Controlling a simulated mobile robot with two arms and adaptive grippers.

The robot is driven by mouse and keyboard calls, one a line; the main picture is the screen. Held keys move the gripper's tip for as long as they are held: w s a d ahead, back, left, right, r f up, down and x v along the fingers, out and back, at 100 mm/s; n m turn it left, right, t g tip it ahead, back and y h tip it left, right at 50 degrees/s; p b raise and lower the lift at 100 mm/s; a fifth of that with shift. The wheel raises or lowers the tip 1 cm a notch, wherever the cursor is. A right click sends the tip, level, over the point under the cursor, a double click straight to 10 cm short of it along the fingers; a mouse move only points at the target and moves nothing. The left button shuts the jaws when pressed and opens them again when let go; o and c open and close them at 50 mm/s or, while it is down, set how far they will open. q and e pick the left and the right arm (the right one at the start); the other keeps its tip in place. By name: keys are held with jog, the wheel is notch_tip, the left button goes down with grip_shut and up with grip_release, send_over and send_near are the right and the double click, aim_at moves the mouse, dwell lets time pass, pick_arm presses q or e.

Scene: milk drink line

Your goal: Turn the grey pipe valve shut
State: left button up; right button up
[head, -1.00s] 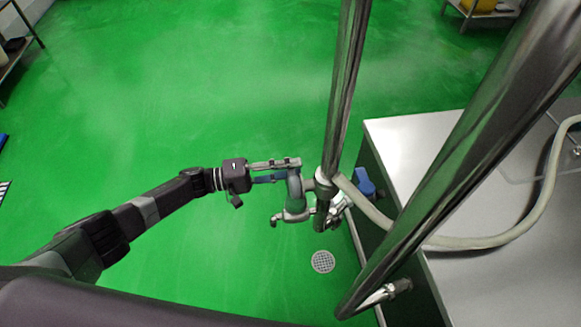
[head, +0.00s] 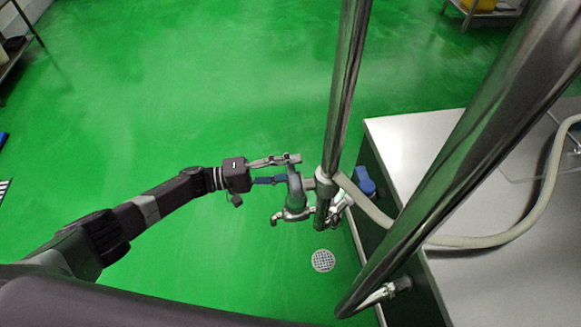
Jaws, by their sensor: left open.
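The grey pipe valve (head: 295,196) sits on the left side of an upright steel pipe (head: 346,95), in the middle of the head view. A narrow blue bar (head: 268,180), which looks like its lever, points left from the valve body. My left gripper (head: 284,168) comes in from the left at the valve, open. One pale metal finger lies just above the blue bar and reaches over the valve top. The other finger is not clear, and I cannot tell whether the gripper touches the valve. My right gripper is not in view.
A thick slanted steel pipe (head: 455,150) crosses the right side. Behind it is a steel table (head: 408,130) with a pale hose (head: 470,241) running to the upright pipe. A blue part (head: 364,181) sits right of that pipe.

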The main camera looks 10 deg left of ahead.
pick_arm(q)
jog(key=v, duration=1.2)
